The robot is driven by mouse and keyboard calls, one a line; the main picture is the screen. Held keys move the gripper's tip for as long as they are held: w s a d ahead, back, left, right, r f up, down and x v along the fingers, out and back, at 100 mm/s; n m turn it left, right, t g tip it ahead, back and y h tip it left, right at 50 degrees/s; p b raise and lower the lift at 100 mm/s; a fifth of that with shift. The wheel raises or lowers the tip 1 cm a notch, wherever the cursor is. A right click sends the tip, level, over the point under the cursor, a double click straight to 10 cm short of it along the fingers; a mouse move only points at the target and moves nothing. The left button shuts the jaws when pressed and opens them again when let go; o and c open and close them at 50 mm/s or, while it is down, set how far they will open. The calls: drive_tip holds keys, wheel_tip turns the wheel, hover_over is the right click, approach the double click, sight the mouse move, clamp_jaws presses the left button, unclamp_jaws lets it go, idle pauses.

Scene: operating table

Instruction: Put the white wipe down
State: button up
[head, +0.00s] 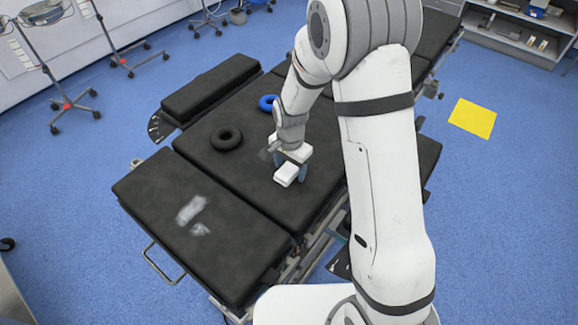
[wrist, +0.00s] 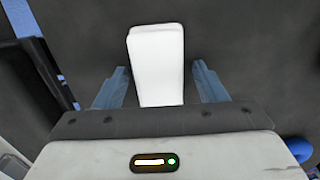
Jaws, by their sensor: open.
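The white wipe (head: 286,174) is a small white block lying on the black operating table (head: 240,185), near the table's right edge. In the wrist view the wipe (wrist: 157,62) lies between my two fingers, with a gap on each side. My gripper (head: 291,170) points down over the wipe. Its blue-grey fingers (wrist: 160,82) are spread apart and do not touch the wipe. The wipe's near end is hidden behind the gripper body in the wrist view.
A black ring (head: 226,138) and a blue ring (head: 268,102) lie on the table beyond my gripper. A whitish smear (head: 192,212) marks the near table section. A yellow sheet (head: 472,118) lies on the blue floor at right. Wheeled stands are at the upper left.

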sight(290, 167)
wheel_tip(290, 167, up, 12)
drive_tip(key=s+d+r+n+t, duration=0.1)
drive_tip(key=s+d+r+n, duration=0.1)
drive_tip(key=s, duration=0.4)
drive_tip(key=s+d+r+n, duration=0.3)
drive_tip(key=s+d+r, duration=0.2)
drive_tip(key=s+d, duration=0.2)
drive_tip(key=s+d+r+n+t, duration=0.1)
drive_tip(key=s+d+r+n, duration=0.1)
drive_tip(key=s+d, duration=0.3)
drive_tip(key=shift+s+r+n+t, duration=0.3)
drive_tip(key=shift+s+r, duration=0.4)
drive_tip(key=shift+r, duration=0.15)
drive_tip(key=shift+o, duration=0.4)
drive_tip(key=shift+d, duration=0.1)
